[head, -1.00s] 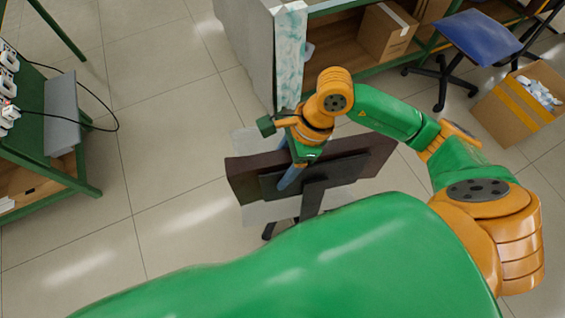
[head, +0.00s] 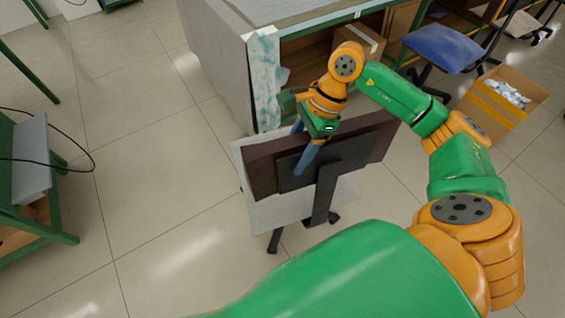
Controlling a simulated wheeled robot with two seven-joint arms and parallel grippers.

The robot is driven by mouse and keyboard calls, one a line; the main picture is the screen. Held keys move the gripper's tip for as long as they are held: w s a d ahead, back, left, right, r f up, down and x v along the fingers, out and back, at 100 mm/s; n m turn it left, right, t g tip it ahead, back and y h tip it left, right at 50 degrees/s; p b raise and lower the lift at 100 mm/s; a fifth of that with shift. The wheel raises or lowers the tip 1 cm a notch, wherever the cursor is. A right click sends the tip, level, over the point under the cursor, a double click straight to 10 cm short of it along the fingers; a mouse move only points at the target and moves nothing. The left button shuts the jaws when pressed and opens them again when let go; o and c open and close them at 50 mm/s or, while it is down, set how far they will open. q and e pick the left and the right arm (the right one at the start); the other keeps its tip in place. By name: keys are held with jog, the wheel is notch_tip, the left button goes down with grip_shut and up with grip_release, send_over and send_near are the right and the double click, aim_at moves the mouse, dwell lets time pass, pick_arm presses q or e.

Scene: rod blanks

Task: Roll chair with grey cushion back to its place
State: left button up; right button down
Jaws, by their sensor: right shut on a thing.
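The chair has a dark brown backrest (head: 358,142) with a black support (head: 326,190) behind it, seen from behind in the middle of the head view. A dark wheeled foot (head: 273,241) shows below. A pale grey flat area (head: 300,207) shows around and below the backrest; I cannot tell whether it is the grey cushion or a patch on the floor. My right gripper (head: 307,157) is at the top edge of the backrest, shut on it, its blue fingers reaching down over the back. My left gripper is not in view.
A workbench with a pale panel end (head: 264,80) stands just beyond the chair. A blue chair (head: 440,48) and an open cardboard box (head: 497,103) stand to the right. A green-framed table (head: 42,225) is at the left. The floor between that table and the chair is clear.

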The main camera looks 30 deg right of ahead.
jog(key=w+d+b, duration=0.1)
jog(key=w+d, duration=0.4)
jog(key=d, duration=0.5)
jog(key=shift+w+d, duration=0.2)
jog(key=shift+d, duration=0.05)
